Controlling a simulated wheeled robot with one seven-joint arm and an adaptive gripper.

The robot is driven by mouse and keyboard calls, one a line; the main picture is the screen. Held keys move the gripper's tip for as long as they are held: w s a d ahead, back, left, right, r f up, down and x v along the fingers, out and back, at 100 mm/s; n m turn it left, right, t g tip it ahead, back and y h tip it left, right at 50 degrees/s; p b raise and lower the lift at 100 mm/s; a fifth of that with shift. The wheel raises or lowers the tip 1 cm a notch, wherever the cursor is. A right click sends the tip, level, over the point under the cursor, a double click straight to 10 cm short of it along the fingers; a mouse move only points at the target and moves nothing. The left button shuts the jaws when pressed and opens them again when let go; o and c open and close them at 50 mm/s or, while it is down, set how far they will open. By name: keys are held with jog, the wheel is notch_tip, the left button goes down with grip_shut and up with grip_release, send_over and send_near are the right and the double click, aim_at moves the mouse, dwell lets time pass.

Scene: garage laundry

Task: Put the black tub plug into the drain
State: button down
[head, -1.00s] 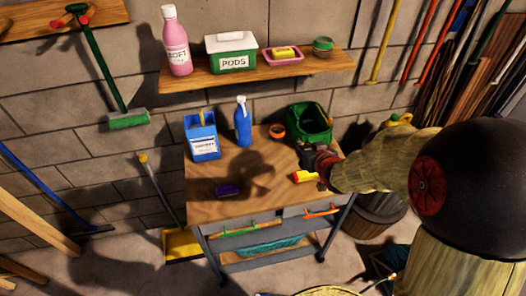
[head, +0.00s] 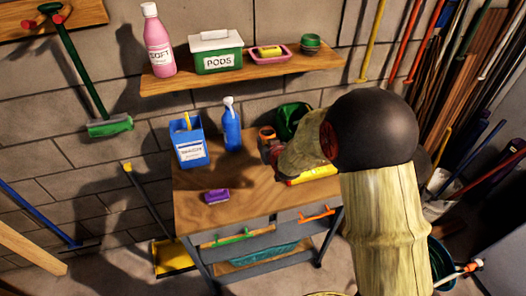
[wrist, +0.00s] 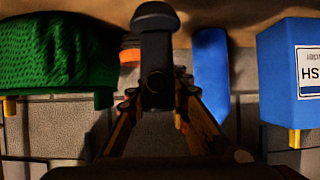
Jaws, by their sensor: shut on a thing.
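My gripper (wrist: 157,95) is shut on the black tub plug (wrist: 155,50), which stands out beyond the fingertips in the wrist view. In the head view my gripper (head: 270,153) is over the back right of the workbench, in front of the green tub (head: 290,118); the plug cannot be made out there. The tub is partly hidden by my arm, and it also shows at the left of the wrist view (wrist: 55,55). The plug is apart from the tub in the wrist view. The drain is not visible in either view.
On the wooden workbench (head: 240,205) stand a blue box (head: 190,145), a blue bottle (head: 231,128), a purple item (head: 216,196), an orange round item (head: 267,132) and a yellow-red item (head: 315,174). A shelf (head: 190,80) hangs above.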

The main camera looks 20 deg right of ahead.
jog(key=f, duration=0.1)
jog(key=f+b, duration=0.1)
jog(key=f, duration=0.2)
jog(key=shift+w+a+f+b, duration=0.1)
jog(key=shift+w+a+b, duration=0.1)
jog(key=shift+w+b, duration=0.15)
jog(key=c, duration=2.2)
grip_release()
jog(key=shift+f, duration=0.1)
jog(key=o, duration=0.6)
jog(key=shift+c, duration=0.2)
